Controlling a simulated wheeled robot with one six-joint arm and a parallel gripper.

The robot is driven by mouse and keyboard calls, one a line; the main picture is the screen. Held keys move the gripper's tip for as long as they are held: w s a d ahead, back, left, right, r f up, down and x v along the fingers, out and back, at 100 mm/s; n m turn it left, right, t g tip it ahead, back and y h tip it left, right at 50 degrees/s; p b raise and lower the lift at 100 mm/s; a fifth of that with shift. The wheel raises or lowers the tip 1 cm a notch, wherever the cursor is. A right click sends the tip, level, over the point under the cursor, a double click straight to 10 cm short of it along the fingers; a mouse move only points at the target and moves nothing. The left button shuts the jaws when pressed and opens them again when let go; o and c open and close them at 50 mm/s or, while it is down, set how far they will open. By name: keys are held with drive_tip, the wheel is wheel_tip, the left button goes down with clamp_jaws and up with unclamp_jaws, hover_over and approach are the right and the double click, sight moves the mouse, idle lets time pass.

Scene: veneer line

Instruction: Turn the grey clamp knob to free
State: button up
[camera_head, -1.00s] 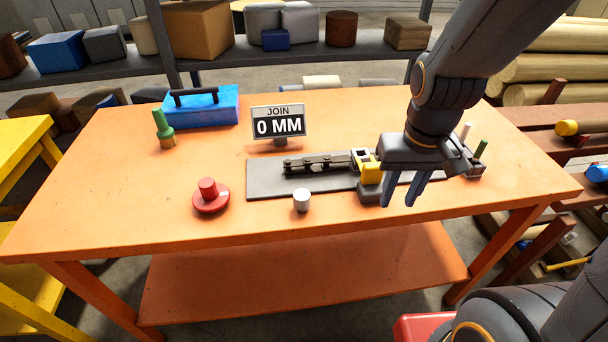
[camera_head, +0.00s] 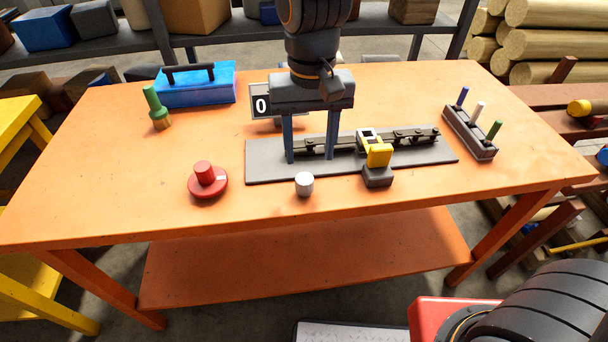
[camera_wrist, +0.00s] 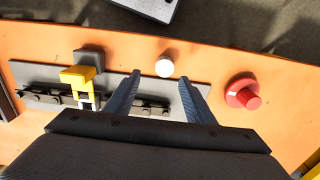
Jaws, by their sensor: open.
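The light grey clamp knob (camera_head: 304,185), a short cylinder, stands upright at the front of the orange table, just before the grey plate (camera_head: 265,172). In the wrist view the knob (camera_wrist: 165,68) shows pale, beyond my fingertips and between their lines. My gripper (camera_head: 311,157) points down with two blue fingers, open and empty. It is over the left part of the plate, behind the knob and not seen touching it.
A red round knob (camera_head: 206,178) with a white mark lies left of the grey knob. A sign (camera_head: 260,105) showing 0 is half hidden behind my gripper. A blue toolbox (camera_head: 200,88), green-handled tool (camera_head: 156,108) and peg holder (camera_head: 468,134) stand farther out.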

sight(305, 178)
drive_tip(key=shift+s+a, duration=0.15)
drive_tip(key=shift+a, duration=0.3)
drive_tip(key=shift+f, duration=0.35)
drive_tip(key=shift+f+p, duration=0.4)
drive_tip(key=shift+f, duration=3.1)
drive_tip(key=c, duration=1.1)
drive_tip(key=shift+o, duration=0.2)
